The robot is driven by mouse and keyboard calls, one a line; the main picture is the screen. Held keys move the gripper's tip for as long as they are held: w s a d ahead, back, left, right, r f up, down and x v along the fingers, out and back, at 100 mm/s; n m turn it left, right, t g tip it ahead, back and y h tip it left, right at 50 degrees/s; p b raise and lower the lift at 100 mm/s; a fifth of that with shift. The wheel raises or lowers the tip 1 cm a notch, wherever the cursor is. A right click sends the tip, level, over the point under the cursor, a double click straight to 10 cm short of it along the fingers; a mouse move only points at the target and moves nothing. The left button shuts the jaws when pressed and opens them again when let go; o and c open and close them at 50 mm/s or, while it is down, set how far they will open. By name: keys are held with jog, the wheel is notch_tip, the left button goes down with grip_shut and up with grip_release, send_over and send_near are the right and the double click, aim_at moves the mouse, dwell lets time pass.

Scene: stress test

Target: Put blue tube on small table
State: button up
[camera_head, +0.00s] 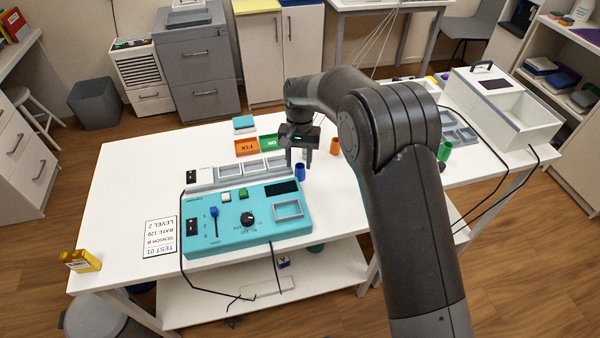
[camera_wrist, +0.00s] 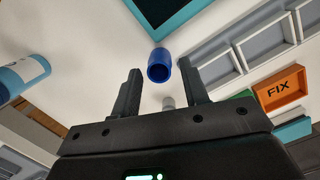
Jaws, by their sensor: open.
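The blue tube (camera_head: 300,173) stands on the white table (camera_head: 125,190), beside the right back corner of the teal device. In the wrist view the blue tube (camera_wrist: 160,66) shows its round open end, beyond and between the fingertips. My gripper (camera_head: 304,153) is open and empty, its fingers (camera_wrist: 159,80) pointing down just above and behind the tube. A gap shows on both sides of the tube, and no contact is visible. I cannot tell which of the tables in view is the small table.
The teal device (camera_head: 240,215) fills the table's front middle. A grey tray row (camera_head: 230,175), orange FIX tray (camera_head: 247,147) and green tray (camera_head: 268,142) lie behind it. An orange tube (camera_head: 335,146) stands right of my gripper. The table's left side is mostly clear.

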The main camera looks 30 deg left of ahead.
aim_at(300, 171)
notch_tip(300, 171, down, 5)
jog(key=shift+d+f, duration=0.1)
jog(key=shift+d, duration=0.05)
jog(key=shift+c, duration=0.4)
jog(key=c, duration=0.7)
